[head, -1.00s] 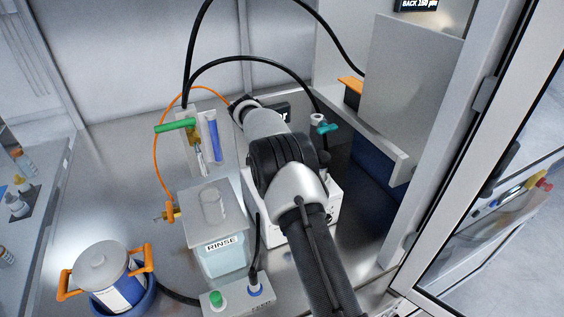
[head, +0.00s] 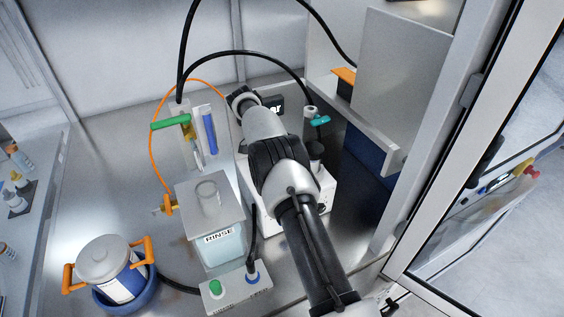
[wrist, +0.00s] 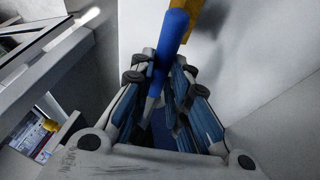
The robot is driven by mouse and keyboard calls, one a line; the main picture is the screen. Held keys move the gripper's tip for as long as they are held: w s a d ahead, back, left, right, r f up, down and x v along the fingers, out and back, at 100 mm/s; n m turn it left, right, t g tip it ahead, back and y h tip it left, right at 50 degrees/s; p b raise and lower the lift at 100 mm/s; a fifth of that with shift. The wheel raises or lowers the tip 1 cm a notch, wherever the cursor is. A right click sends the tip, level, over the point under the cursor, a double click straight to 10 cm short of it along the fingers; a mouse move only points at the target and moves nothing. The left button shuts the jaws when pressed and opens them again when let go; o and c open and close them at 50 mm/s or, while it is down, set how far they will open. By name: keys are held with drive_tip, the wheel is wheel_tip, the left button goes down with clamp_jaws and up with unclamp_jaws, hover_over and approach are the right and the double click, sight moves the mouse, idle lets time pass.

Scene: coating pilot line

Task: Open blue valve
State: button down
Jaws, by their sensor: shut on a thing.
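The blue valve's handle (wrist: 172,38) is a smooth rounded blue lever in the upper middle of the wrist view, with a brass-yellow part just behind its top. My gripper (wrist: 163,98) has its two blue-padded fingers on either side of the handle's lower part and is shut on it. The handle's lower end is partly hidden between the fingers. In the head view my gripper is hidden behind my arm. An upright blue piece (head: 210,133) shows there beside a horizontal green handle (head: 171,123); I cannot tell whether it is the handle I hold.
An orange hose (head: 153,150) and black hoses arch around my arm. A clear RINSE container (head: 220,253), a switch box (head: 215,300) and a lidded pot (head: 104,262) with orange handles stand in front. A teal handle (head: 320,120) is right of my arm. A glass door stands at right.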

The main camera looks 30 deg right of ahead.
drive_tip(key=c, duration=1.5)
unclamp_jaws()
drive_tip(key=shift+c, duration=0.2)
wheel_tip(320, 180, up, 10)
